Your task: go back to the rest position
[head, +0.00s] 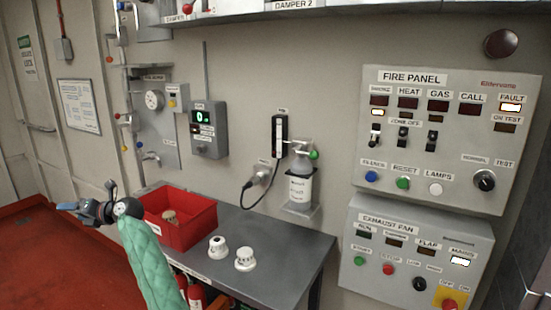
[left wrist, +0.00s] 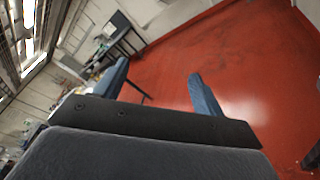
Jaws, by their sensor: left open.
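My left gripper (head: 88,208) is at the left in the head view, held out beside the left end of the grey table, apart from the red bin. Its arm in a green sleeve comes up from the bottom. In the left wrist view its two blue fingers (left wrist: 160,92) stand wide apart with nothing between them, and red floor shows beyond. My right gripper is in neither view.
A red bin (head: 200,225) with an object inside stands on the grey table (head: 290,250). Two white round detectors (head: 245,259) (head: 217,247) sit beside it. A fire panel (head: 450,135) and an exhaust fan panel (head: 415,250) hang on the right. Red floor (head: 40,260) is open at left.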

